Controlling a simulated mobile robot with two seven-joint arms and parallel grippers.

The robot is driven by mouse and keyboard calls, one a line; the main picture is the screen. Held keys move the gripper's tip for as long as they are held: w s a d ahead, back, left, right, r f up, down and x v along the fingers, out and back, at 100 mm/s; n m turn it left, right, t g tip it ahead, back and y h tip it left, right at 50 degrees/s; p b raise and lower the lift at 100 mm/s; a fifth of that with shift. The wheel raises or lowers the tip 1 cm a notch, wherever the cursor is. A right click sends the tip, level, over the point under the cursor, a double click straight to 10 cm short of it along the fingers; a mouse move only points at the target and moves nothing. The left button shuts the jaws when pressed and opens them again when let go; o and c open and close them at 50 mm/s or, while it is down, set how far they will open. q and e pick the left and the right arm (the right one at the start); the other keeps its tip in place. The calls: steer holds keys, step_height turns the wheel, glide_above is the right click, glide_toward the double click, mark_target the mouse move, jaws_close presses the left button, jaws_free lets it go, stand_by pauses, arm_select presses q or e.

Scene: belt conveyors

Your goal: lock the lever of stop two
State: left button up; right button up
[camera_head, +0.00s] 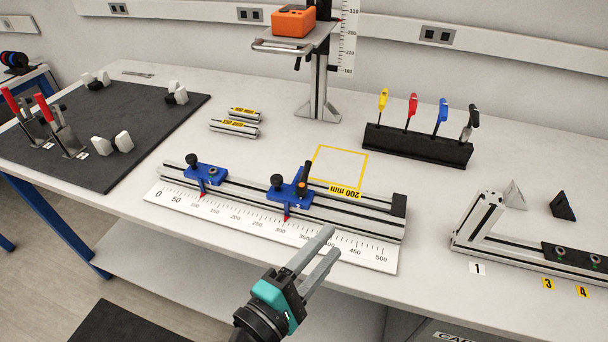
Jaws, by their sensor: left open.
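Two blue stops sit on an aluminium rail (345,213) behind a white millimetre scale (375,259). My left gripper (330,243) is open and empty. Its fingers reach over the scale, in front and right of stop two, apart from the lever. My right gripper is out of view.
A rack of coloured-handled tools (418,146) stands behind on the right. A yellow-outlined square (339,164) lies behind the rail. An angled profile frame (520,249) stands on the right. A black mat (100,120) with red-handled clamps is on the left.

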mark_target(304, 182)
arm_select(q)
steer(key=w+a+n+t+y, duration=0.1)
steer(key=n+y, duration=0.1)
steer(key=n, duration=0.3)
steer(key=w+a+n+t+y, duration=0.1)
steer(key=a+n+y, duration=0.1)
steer(key=n, duration=0.3)
steer(key=w+a+f+n+t+y, duration=0.1)
steer(key=a+n+y, duration=0.1)
steer(key=n, duration=0.4)
steer(key=shift+t+y, duration=0.3)
steer(key=shift+y, duration=0.2)
steer(key=shift+w+a+f+n+y, duration=0.2)
steer(key=shift+w+f+n+y, duration=0.1)
steer(key=shift+n, duration=0.4)
steer(key=w, duration=0.5)
steer(key=w+d, duration=0.1)
steer(key=w, duration=0.3)
steer(key=w+d+p, duration=0.1)
steer(key=w, duration=0.4)
steer(key=shift+w+d, duration=0.25)
steer(key=shift+w, duration=0.05)
steer(key=shift+c, duration=0.4)
jaws_close()
